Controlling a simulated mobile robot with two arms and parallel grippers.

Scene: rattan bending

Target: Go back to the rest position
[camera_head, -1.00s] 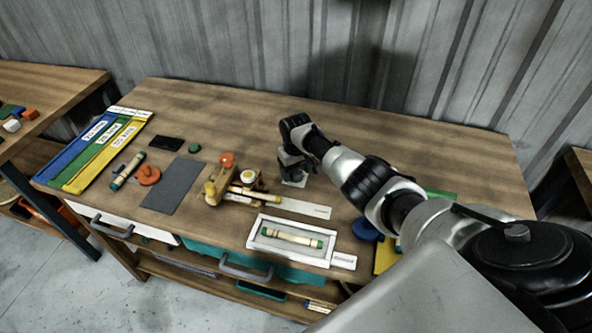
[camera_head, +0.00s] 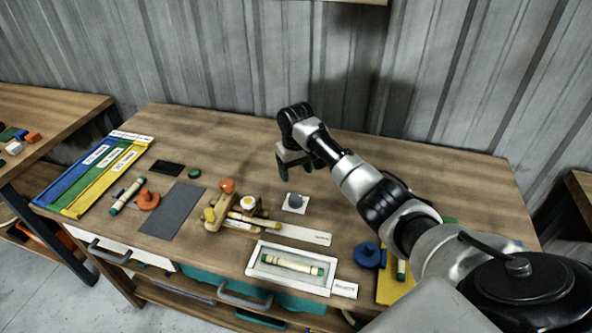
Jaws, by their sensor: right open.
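My right gripper (camera_head: 296,169) is open and empty above the back middle of the workbench (camera_head: 225,130). Its fingers point down. Below it, a grey round piece (camera_head: 296,200) sits on a small white square, apart from the fingers. A wooden bending jig (camera_head: 222,212) with orange and yellow knobs stands to the left, with a rattan piece lying along it. A white tray (camera_head: 254,263) at the front edge holds a rattan piece (camera_head: 292,264) with green ends. My left gripper is not in view.
Blue, green and yellow labelled strips (camera_head: 95,172) lie at the left. A grey mat (camera_head: 172,211), an orange knob piece (camera_head: 148,200) and a black plate (camera_head: 167,168) lie nearby. A blue knob piece (camera_head: 369,256) and yellow mat (camera_head: 389,287) are by my right arm. The bench's back is clear.

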